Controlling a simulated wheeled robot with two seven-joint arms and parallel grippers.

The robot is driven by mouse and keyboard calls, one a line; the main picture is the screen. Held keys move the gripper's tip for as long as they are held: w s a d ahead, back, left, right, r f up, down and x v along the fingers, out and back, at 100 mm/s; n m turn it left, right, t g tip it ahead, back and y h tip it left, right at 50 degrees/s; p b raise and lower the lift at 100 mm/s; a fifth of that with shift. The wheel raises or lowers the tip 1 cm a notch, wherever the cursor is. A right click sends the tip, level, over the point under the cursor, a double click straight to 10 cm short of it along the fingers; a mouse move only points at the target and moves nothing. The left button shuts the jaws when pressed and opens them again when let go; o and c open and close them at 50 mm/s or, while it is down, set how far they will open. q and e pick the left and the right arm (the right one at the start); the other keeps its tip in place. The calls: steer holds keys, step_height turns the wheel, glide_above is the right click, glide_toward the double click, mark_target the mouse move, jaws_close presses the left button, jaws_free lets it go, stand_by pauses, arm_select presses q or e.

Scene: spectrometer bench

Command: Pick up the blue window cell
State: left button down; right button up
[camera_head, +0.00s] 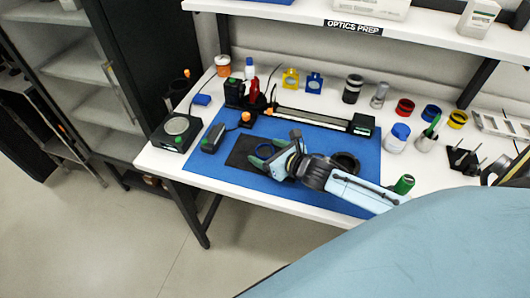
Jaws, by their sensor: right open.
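A dark blue ring-shaped piece (264,150), which looks like the blue window cell, lies on the black pad at the left of the blue mat. My right gripper (266,154) is open right at the ring, its two green-grey fingers on either side of it. I cannot tell whether the fingers touch it. My right arm comes in from the right, low over the mat. Another blue piece, a squarish holder with a hole (314,83), stands at the back of the bench. My left gripper is not in view.
The blue mat (222,170) has a long rail (310,117) along its back. A scale-like device (175,133) stands at the left. A yellow holder (290,78), red (405,108), blue (431,112) and yellow (457,119) round pieces stand at the back and right.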

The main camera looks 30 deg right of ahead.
steer(key=c, duration=1.2)
